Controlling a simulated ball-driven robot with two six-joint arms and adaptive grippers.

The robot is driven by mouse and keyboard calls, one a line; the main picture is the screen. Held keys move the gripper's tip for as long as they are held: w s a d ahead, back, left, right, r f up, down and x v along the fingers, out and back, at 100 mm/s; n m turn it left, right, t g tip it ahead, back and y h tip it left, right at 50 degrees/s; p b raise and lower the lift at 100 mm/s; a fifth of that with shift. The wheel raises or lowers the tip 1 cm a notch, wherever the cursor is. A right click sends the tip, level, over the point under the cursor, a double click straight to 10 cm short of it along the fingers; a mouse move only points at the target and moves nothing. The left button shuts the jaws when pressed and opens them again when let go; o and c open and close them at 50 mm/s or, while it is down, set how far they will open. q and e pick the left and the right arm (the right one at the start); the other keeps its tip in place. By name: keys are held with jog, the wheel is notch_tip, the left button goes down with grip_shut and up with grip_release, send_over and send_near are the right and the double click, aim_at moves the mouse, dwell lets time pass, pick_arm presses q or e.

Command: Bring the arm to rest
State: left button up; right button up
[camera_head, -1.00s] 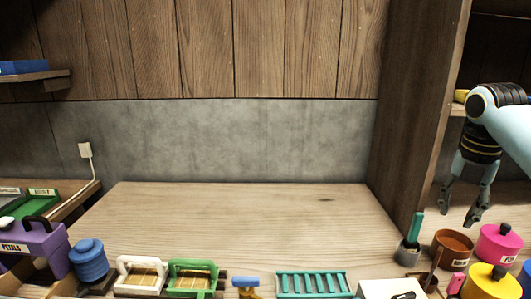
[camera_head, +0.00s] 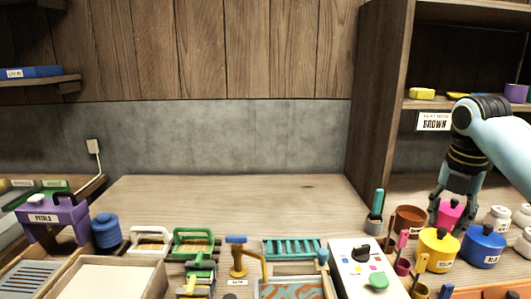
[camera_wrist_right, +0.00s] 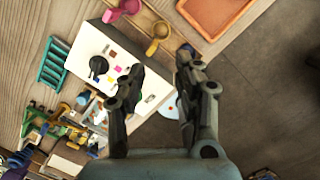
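My right arm comes in from the right edge in the head view. Its dark right gripper (camera_head: 453,217) points down, its fingers apart, with the pink pot (camera_head: 449,213) showing between and behind them. In the right wrist view, the right gripper (camera_wrist_right: 160,68) is open with nothing between its fingers, above the worktop and the floor. I cannot tell from the head view whether it touches the pot. My left gripper is not in view.
A yellow pot (camera_head: 438,251), a blue pot (camera_head: 483,246) and a brown pot (camera_head: 408,219) stand close by. The back worktop (camera_head: 235,205) is clear.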

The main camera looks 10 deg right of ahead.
jog(key=s+a+f+m, duration=0.9)
jog(key=s+m, duration=0.1)
jog(key=s, duration=0.1)
jog(key=s+a+r+m+t, duration=0.1)
jog(key=s+a+m, duration=0.2)
jog(key=s+m, duration=0.45)
jog(key=s+a+r+m+t, duration=0.15)
jog(key=s+a+m, duration=0.25)
jog(key=s+m, duration=0.4)
jog(key=s+d+f+n+g+b, duration=0.2)
jog(key=f+b, duration=0.5)
jog(key=f, duration=2.8)
pick_arm(q)
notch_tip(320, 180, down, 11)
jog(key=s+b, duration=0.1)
jog(key=b, duration=0.3)
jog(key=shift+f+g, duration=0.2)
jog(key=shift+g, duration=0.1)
pick_arm(e)
jog(key=s+d+f+m, duration=0.1)
jog(key=s+d+f, duration=0.1)
jog(key=s+f, duration=1.6)
jog(key=shift+s+f+g, duration=0.35)
jog(key=shift+s+g, duration=0.1)
